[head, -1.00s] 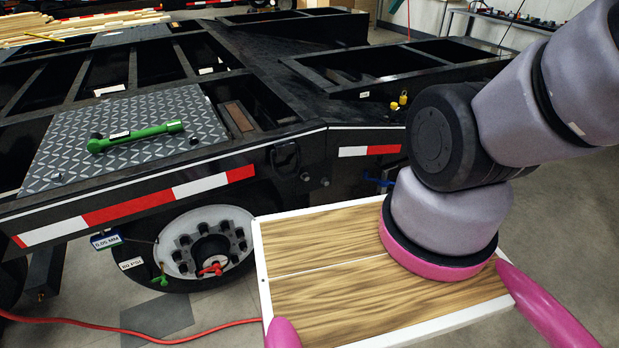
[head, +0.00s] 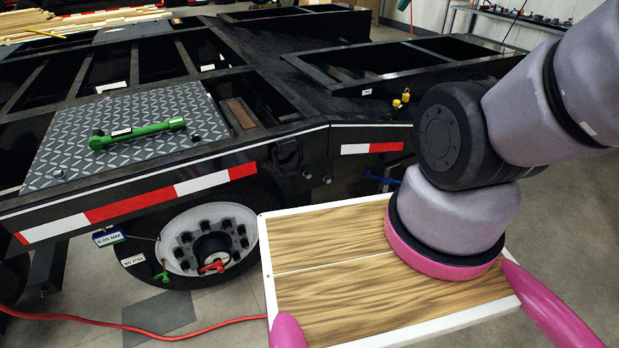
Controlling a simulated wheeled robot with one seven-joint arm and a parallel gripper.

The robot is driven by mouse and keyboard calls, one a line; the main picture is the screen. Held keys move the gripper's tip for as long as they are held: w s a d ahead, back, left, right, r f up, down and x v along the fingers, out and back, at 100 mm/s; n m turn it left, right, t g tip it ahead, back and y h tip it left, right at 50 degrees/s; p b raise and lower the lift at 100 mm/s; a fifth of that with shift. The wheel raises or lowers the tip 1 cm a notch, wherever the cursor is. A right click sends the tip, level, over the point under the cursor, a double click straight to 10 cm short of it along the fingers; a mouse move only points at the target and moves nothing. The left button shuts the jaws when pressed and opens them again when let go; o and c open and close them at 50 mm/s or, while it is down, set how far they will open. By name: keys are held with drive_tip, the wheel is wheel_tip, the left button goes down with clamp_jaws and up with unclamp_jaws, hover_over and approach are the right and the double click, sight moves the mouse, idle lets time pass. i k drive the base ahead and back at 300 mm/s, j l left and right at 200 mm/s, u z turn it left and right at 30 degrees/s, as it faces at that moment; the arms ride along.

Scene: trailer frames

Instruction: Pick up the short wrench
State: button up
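A green wrench-like tool (head: 137,133) lies flat on the grey diamond plate (head: 75,165) on top of the black trailer frame, at the left of the head view. It has a thick head at its left end and a small pale label. It is the only wrench-like tool I can make out clearly; I cannot tell whether it is the short one.
A wooden board with a white rim (head: 264,255) is in front, below my arm. The trailer's edge with red-white tape (head: 115,208) and a wheel (head: 208,240) stand beyond it. A red hose (head: 165,338) runs over the floor. Yellow fittings (head: 401,98) sit on the frame.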

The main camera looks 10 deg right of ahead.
sight(95, 142)
drive_tip(key=i+j+u, duration=0.3)
drive_tip(key=i, duration=0.2)
drive_tip(key=i+j+u, duration=0.25)
drive_tip(key=i, duration=0.3)
